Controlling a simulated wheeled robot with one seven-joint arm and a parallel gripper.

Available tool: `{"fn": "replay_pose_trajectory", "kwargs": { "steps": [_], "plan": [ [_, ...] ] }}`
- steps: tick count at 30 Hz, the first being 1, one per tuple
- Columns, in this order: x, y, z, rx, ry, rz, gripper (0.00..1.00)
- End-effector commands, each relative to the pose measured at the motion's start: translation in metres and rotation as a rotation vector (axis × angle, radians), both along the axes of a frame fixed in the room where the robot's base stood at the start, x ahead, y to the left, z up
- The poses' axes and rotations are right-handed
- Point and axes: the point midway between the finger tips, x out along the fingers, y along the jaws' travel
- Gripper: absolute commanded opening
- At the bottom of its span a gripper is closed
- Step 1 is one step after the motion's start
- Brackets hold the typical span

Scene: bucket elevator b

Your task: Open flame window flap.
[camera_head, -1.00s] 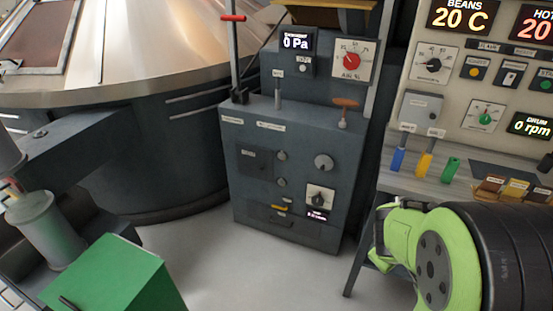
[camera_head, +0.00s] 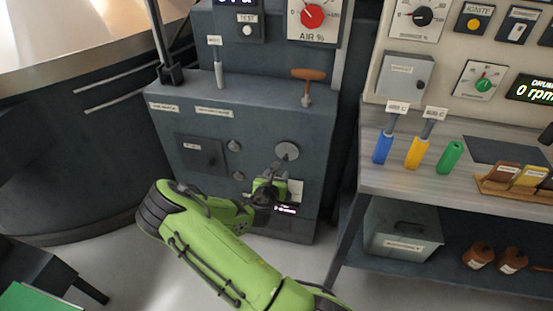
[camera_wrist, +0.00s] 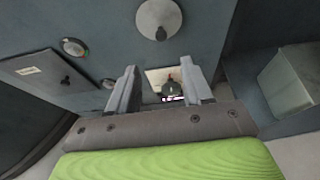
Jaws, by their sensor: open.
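A grey machine cabinet (camera_head: 255,115) stands in front of me. A round grey disc with a small knob (camera_head: 287,151), which looks like the flame window flap, lies flat against its front. The wrist view shows this disc (camera_wrist: 158,20) at the top, beyond my fingertips. My gripper (camera_head: 272,186) is in front of the cabinet, below the disc. In the wrist view its two fingers (camera_wrist: 158,68) are apart with nothing held. A white plate with a dark dial (camera_wrist: 168,80) shows between them. My gripper partly hides that plate in the head view.
A square panel (camera_head: 200,155) with a label and small knob is left of the disc. Small round fittings (camera_head: 234,146) lie between them. An orange-handled lever (camera_head: 308,76) rises from the cabinet top. A workbench (camera_head: 400,180) with a grey box (camera_head: 402,232) below stands right.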

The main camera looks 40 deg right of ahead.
Motion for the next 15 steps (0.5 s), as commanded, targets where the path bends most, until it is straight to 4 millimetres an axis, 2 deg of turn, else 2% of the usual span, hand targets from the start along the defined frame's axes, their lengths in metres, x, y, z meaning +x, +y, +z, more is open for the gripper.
{"fn": "replay_pose_trajectory", "kwargs": {
  "steps": [9, 15],
  "plan": [
    [0.045, -0.061, -0.034, 0.001, -0.005, -0.004, 0.50],
    [0.068, -0.090, -0.049, 0.002, -0.005, -0.003, 0.50]
  ]
}}
